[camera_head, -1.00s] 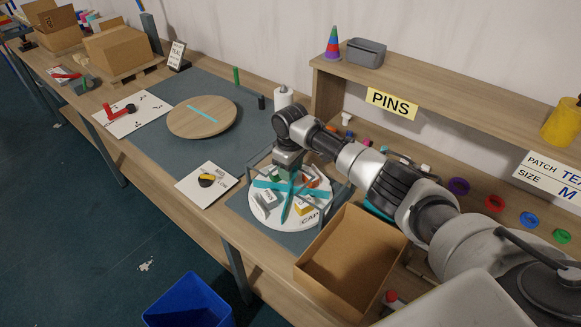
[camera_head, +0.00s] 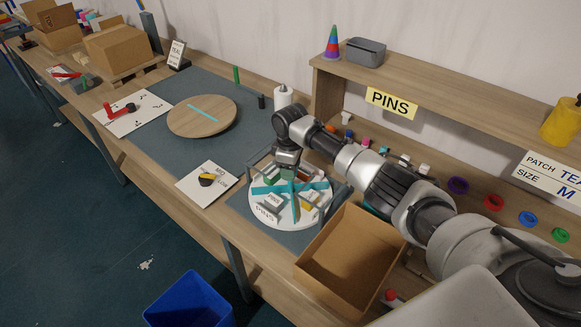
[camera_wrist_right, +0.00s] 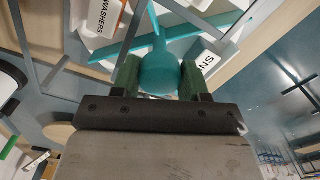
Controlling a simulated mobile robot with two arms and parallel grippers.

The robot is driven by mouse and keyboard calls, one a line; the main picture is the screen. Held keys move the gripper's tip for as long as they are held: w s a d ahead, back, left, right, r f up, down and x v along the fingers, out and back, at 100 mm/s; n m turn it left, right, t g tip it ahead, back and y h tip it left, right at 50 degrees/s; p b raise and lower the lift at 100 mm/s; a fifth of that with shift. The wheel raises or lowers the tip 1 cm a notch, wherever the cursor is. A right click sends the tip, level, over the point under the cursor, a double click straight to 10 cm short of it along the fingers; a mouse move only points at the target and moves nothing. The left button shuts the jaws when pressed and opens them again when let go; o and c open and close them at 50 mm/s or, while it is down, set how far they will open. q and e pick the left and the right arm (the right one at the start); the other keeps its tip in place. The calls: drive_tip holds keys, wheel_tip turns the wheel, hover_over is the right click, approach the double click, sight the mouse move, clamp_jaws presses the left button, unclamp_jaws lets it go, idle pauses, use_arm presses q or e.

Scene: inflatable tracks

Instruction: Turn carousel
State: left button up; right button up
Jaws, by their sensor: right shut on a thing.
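The carousel is a white round disc (camera_head: 257,206) with teal crossed bars (camera_head: 295,208) and small labelled bins (camera_head: 269,206) on it. It sits on a blue-grey mat, between thin grey posts. My right gripper (camera_head: 287,168) is over its centre. In the right wrist view, the right gripper (camera_wrist_right: 160,80) has its green pads on either side of the teal centre knob (camera_wrist_right: 158,72) and is shut on it. One bin label (camera_wrist_right: 103,14) reads WASHERS. The gripper hides part of the carousel's hub. My left gripper is not in view.
An open cardboard box (camera_head: 350,262) stands right of the carousel. A round wooden board (camera_head: 202,117) lies further back. A shelf (camera_head: 450,95) with a PINS sign stands behind my arm.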

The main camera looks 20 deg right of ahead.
idle(0.4)
drive_tip(key=o, duration=1.3)
drive_tip(key=shift+r, duration=0.1)
wheel_tip(320, 180, up, 11)
drive_tip(key=b, duration=0.2)
